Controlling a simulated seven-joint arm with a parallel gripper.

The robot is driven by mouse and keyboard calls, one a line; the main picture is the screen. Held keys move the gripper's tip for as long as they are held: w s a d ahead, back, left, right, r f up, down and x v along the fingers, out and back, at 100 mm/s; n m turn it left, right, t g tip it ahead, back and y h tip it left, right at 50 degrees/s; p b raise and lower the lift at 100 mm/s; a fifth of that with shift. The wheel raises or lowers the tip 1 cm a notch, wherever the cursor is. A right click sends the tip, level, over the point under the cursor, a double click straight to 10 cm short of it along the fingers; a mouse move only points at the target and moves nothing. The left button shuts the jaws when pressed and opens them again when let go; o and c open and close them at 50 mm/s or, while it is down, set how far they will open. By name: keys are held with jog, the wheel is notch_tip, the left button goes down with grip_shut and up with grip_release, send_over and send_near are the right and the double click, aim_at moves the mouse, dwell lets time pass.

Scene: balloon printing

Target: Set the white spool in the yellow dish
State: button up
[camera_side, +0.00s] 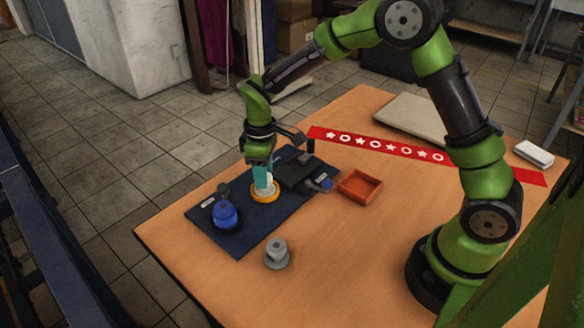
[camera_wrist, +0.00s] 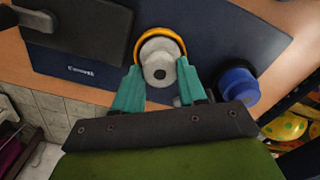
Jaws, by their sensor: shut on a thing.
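The white spool (camera_wrist: 157,62) is held between the teal fingertips of my gripper (camera_wrist: 160,80) in the wrist view. In the side view my gripper (camera_side: 264,180) points down, with the spool (camera_side: 268,182) partly hidden by the fingers. The yellow dish (camera_side: 264,197) lies directly under the spool on the dark blue mat, and its rim (camera_wrist: 180,40) shows around the far side of the spool in the wrist view. The spool is at the dish; whether it touches the dish bottom I cannot tell.
A blue pot (camera_side: 225,214) stands on the mat (camera_side: 240,243) to the left, also visible in the wrist view (camera_wrist: 238,85). A black press (camera_side: 300,172) stands to the right. An orange tray (camera_side: 360,187) and a grey spool-like piece (camera_side: 277,252) sit on the wooden table.

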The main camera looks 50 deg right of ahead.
jog(key=o, duration=1)
notch_tip(320, 180, up, 16)
jog(key=s+d+r+m+t, duration=0.1)
jog(key=s+m+t, duration=0.1)
jog(key=s, duration=0.4)
jog(key=s+d+r+m+t+y, duration=0.1)
jog(key=s+m+t, duration=0.1)
jog(key=s+m, duration=0.2)
jog(key=s+d+r+m+t+y, duration=0.1)
jog(key=s+m+t, duration=0.2)
jog(key=s, duration=0.7)
jog(key=shift+s+d+r+m, duration=0.1)
jog(key=shift+s+m, duration=0.1)
jog(key=shift+m, duration=0.3)
